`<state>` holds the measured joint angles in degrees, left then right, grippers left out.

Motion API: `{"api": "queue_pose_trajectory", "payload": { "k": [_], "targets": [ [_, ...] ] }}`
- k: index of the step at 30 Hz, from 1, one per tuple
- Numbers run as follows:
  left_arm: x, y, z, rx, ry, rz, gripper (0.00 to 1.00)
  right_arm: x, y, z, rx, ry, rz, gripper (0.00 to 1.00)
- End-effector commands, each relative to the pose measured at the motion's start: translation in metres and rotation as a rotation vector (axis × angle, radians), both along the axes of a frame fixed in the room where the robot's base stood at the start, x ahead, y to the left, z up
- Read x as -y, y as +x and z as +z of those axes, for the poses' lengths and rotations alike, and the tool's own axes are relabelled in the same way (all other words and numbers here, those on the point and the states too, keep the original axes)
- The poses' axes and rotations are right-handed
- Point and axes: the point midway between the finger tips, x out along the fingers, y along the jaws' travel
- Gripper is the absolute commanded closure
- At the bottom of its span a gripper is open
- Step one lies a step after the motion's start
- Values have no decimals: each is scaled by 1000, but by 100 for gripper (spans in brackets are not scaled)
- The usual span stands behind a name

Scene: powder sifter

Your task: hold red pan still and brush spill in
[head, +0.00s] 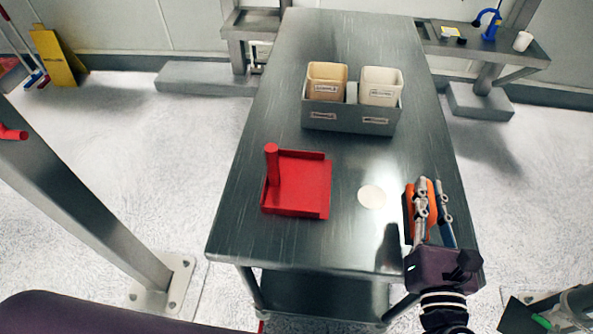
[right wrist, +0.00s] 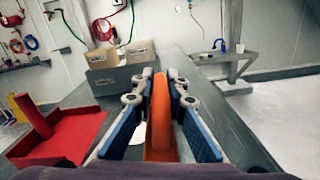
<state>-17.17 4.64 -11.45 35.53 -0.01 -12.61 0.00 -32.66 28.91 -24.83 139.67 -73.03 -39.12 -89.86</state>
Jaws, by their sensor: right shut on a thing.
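The red pan (head: 305,185) lies on the steel table, left of the middle, with its upright handle (head: 272,165) at its left side. It also shows at the left in the right wrist view (right wrist: 62,138). A pale round spill (head: 372,197) lies flat on the table, right of the pan and apart from it. My right gripper (head: 425,190) is shut on an orange brush (right wrist: 161,110) over the table's right side, right of the spill. The brush's bristles cannot be made out. My left gripper is not in view, and nothing touches the pan.
A grey caddy (head: 350,124) with a tan bin (head: 326,80) and a white bin (head: 380,85) stands farther back on the table (head: 350,40). The table between pan and spill is clear. A steel post stands left of the table.

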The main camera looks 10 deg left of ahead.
Motion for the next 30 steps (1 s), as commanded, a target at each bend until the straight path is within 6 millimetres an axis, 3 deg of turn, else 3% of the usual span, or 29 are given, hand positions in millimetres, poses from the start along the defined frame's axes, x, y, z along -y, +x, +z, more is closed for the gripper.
{"api": "queue_pose_trajectory", "payload": {
  "k": [1,3,12,25,30],
  "targets": [
    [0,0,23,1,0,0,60,0,-8,19,-6,0,-2,100],
    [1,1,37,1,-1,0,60,0,-17,29,-5,1,-2,100],
    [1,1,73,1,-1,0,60,-3,-46,56,-9,-7,11,100],
    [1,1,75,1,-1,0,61,-4,-51,57,-8,-8,15,100],
    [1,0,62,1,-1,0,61,-4,-51,44,-9,-7,14,100]
  ]
}}
